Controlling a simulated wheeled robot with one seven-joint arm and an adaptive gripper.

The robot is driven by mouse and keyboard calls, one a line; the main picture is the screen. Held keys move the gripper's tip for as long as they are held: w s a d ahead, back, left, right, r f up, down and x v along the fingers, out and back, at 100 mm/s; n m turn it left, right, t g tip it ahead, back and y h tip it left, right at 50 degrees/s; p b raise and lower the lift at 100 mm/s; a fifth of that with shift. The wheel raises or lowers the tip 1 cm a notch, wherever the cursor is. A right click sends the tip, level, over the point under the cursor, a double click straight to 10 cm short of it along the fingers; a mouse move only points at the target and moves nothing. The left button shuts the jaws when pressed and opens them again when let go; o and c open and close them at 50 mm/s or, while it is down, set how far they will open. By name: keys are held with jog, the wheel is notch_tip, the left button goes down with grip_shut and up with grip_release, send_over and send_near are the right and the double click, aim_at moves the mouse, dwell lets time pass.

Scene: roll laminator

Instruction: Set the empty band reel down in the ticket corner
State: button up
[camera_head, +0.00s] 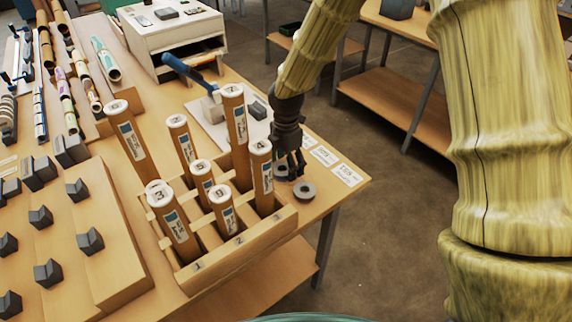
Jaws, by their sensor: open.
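Two small grey reels lie at the right edge of the wooden table. The nearer reel (304,191) is a flat ring with a dark hole, clear of my fingers. The other reel (281,169) is partly hidden by my gripper. I cannot tell which one is the empty band reel. My gripper (291,168) is dark, points down and is open, with its fingers close over the farther reel. I cannot tell whether they touch it. White tickets (324,156) lie in a row at the table's right corner, just beyond the reels.
A wooden rack (240,243) with several tall labelled tubes stands just left of my gripper. A blue-handled tool (190,75) on a pale plate and a white laminator-like box (165,32) stand behind. Bare tabletop (312,207) is narrow near the reels; the table edge is close.

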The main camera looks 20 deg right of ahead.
aim_at(286, 166)
notch_tip(286, 166, up, 12)
jog(key=b, duration=0.2)
jog(key=shift+f, duration=0.2)
